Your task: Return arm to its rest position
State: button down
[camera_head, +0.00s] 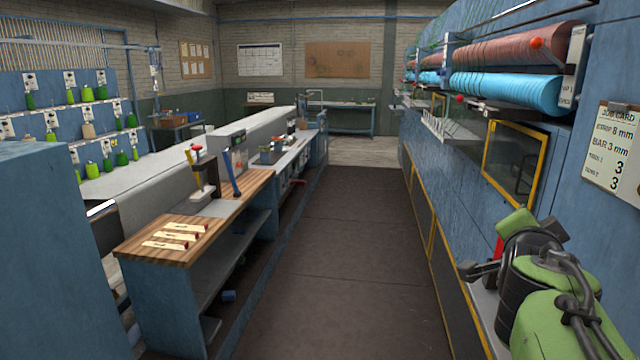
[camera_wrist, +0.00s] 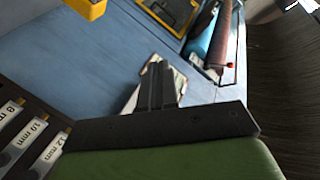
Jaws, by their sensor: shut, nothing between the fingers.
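My arm (camera_head: 555,310), green with black joints and a cable, reaches in at the lower right of the head view, beside the blue machine on the right. My gripper (camera_head: 474,270) is at its far end, low in front of the machine's side. In the wrist view my gripper (camera_wrist: 158,85) shows as two dark fingers close together, shut and empty. Behind the fingers is a pale card on a blue panel, partly hidden by them.
The blue machine (camera_head: 460,180) with red and blue rollers lines the right. A job card (camera_head: 612,150) hangs there. A wood-topped bench (camera_head: 150,245) with labelled strips stands left. The dark aisle floor (camera_head: 340,240) is clear. A labelled size rack (camera_wrist: 20,135) shows in the wrist view.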

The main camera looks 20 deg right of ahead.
jog(key=a+f+n+y, duration=0.3)
jog(key=a, duration=0.4)
jog(key=a+f+n+y, duration=0.3)
jog(key=a+f+n, duration=0.1)
jog(key=a, duration=0.4)
jog(key=s+a+f+n+g+y, duration=0.2)
jog(key=s+a+f+n+y, duration=0.1)
jog(key=s+a+f+n, duration=0.3)
jog(key=s+a+f+n+g+y, duration=0.2)
jog(key=s+a+f+n, duration=0.4)
jog(key=a, duration=0.5)
jog(key=shift+s+f+y, duration=0.25)
jog(key=shift+s+y, duration=0.35)
jog(key=shift+s, duration=0.2)
